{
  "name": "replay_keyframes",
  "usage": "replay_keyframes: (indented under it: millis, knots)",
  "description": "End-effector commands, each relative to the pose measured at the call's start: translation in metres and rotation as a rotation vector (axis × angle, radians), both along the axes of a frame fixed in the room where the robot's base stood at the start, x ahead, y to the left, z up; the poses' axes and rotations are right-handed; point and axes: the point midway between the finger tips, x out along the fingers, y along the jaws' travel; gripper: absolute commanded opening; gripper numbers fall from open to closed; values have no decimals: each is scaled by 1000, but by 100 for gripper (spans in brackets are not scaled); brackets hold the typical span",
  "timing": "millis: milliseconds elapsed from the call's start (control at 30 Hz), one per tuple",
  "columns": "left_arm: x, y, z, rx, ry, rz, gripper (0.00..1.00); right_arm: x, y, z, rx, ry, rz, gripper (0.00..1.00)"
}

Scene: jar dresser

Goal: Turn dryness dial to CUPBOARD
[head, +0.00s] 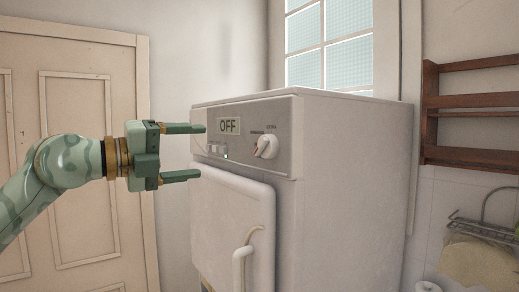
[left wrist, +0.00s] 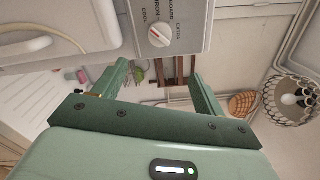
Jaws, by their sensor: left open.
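The dryness dial (head: 267,146) is a round white knob with a red mark, on the right of the dryer's grey control panel. In the head view its red mark is on the knob's left side. In the left wrist view the dial (left wrist: 160,36) shows beyond the fingertips with labels beside it, including COOL; which label the mark meets is too small to tell. My left gripper (head: 198,152) is open and empty, its fingers one above the other, left of the dial and apart from it. It also fills the lower left wrist view (left wrist: 158,75). My right gripper is out of view.
The dryer (head: 350,170) has an OFF display (head: 230,125), small buttons (head: 216,149) with a green light, and a door (head: 232,215) with a handle (head: 246,258). A wooden rack (head: 470,115) hangs at right. The space before the panel is free.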

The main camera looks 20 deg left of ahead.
Motion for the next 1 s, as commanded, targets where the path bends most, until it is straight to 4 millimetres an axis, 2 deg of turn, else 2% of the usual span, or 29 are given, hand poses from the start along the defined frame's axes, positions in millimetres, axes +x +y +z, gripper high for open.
replay_keyframes:
  millis: [167, 500, 700, 1000]
  knots:
    - [16, -12, 4, 1, 4, 4, 71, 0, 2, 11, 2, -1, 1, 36]
    - [83, -65, 6, 0, 3, 3, 71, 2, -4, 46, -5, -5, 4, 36]
    - [113, -88, 5, 0, 2, 4, 71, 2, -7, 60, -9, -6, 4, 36]
    - [128, -98, 1, 1, 1, 6, 71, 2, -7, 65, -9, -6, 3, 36]
